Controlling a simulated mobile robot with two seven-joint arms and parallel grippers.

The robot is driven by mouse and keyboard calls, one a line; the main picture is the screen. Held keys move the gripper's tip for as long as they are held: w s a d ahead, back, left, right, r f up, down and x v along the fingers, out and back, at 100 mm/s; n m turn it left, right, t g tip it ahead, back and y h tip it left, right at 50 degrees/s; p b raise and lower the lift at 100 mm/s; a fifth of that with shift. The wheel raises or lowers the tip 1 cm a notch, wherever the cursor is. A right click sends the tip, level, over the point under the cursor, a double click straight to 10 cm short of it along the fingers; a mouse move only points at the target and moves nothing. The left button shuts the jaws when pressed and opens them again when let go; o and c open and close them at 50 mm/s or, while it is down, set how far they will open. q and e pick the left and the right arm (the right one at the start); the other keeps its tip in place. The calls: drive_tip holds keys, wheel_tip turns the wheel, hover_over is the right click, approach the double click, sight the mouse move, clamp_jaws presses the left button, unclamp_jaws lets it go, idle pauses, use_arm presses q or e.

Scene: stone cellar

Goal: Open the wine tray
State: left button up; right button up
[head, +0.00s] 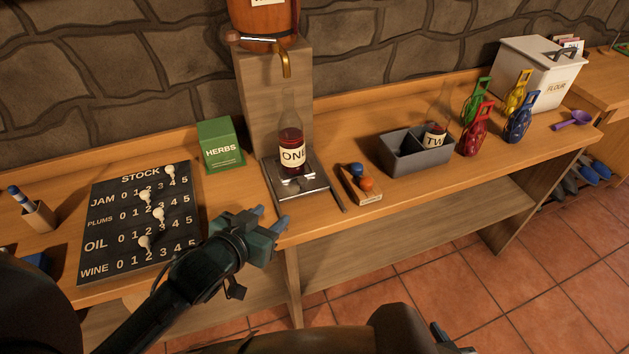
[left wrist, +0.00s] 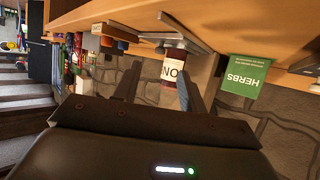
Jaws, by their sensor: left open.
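A bottle labelled ONE (head: 291,148), holding red liquid, stands on a flat metal tray (head: 312,187) on the bench. A second bottle, its label partly hidden and reading TW (head: 436,134), stands in the right part of a grey two-part box (head: 408,166). No label marks either one as the wine tray. My left gripper (head: 269,222) is open and empty at the bench's front edge, in front of and left of the metal tray. In the left wrist view bottle ONE (left wrist: 174,68) appears between the open fingers, beyond them. Part of what looks like my right gripper (head: 455,344) shows at the bottom edge.
A black stock board with pegs (head: 140,215) lies left, with a green HERBS box (head: 220,146) behind it. A barrel with a tap (head: 265,25) stands on a post behind bottle ONE. A small block with blue and orange balls (head: 362,183) lies right of the metal tray.

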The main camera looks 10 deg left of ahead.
sight(301, 181)
use_arm(q)
drive_tip(key=shift+w+r, duration=0.35)
drive_tip(key=shift+w, duration=0.25)
drive_tip(key=shift+w+r, duration=0.35)
drive_tip(key=shift+w, duration=0.2)
drive_tip(key=x, duration=1.2)
drive_tip(key=shift+w, duration=0.2)
drive_tip(key=shift+t, duration=0.3)
drive_tip(key=shift+c, duration=0.3)
clamp_jaws()
